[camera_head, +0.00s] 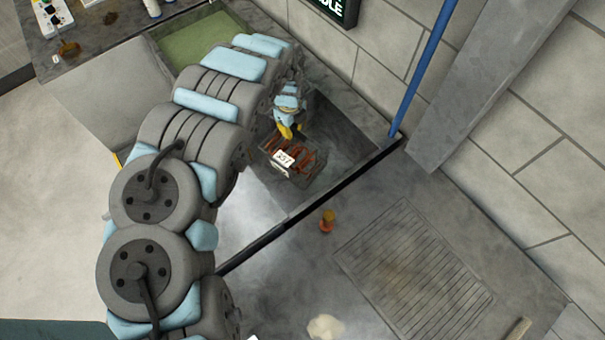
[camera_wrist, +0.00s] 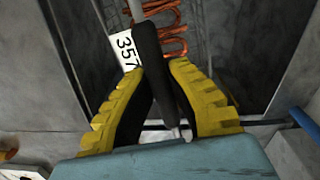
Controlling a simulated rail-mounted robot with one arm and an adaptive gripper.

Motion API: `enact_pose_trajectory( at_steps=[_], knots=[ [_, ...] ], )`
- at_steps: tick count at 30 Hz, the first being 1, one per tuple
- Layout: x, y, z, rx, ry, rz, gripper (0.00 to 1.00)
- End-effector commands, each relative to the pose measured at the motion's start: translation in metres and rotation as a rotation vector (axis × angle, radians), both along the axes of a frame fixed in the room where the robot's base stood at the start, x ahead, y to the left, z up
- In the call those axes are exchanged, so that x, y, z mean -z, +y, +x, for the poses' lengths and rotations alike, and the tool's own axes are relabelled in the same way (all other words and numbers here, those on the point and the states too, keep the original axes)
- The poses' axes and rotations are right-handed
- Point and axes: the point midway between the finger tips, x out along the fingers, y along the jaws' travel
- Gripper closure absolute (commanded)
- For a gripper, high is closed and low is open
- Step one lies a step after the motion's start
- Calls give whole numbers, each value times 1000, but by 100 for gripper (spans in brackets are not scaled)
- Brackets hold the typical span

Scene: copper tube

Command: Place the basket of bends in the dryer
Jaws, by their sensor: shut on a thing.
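The basket (camera_head: 304,179) is a dark wire basket holding several copper bends (camera_head: 301,152), with a white tag (camera_head: 283,159) reading 357. It hangs level below my gripper (camera_head: 287,131), inside or over a dark rectangular opening (camera_head: 345,128). I cannot tell whether this opening is the dryer, or whether the basket touches its floor. In the wrist view, the yellow fingers of my gripper (camera_wrist: 158,85) are shut on the basket's black handle (camera_wrist: 148,45). The tag (camera_wrist: 125,47) and the bends (camera_wrist: 172,40) show beyond it. My arm hides part of the opening's left side.
A green-bottomed tank (camera_head: 200,38) lies at the back. A blue pole (camera_head: 420,65) stands at the opening's right corner. A small orange-red object (camera_head: 327,222) and a ridged drain area (camera_head: 412,270) are on the grey counter. A pale lump (camera_head: 326,327) lies near the bottom.

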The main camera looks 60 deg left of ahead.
Motion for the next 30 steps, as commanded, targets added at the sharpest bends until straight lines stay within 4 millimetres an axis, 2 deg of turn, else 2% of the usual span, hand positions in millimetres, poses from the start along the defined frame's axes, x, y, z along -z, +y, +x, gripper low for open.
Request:
enact_pose_trajectory(
  at_steps=[1, 6, 12, 20, 30],
  knots=[
    [14, 4, -2, 26, -2, 3, 100],
    [34, 14, -9, 127, -3, 6, 100],
    [48, 21, -15, 207, -4, 8, 100],
    [56, 23, -18, 241, -4, 6, 100],
    [97, 22, -19, 240, -3, 4, 100]
  ],
)
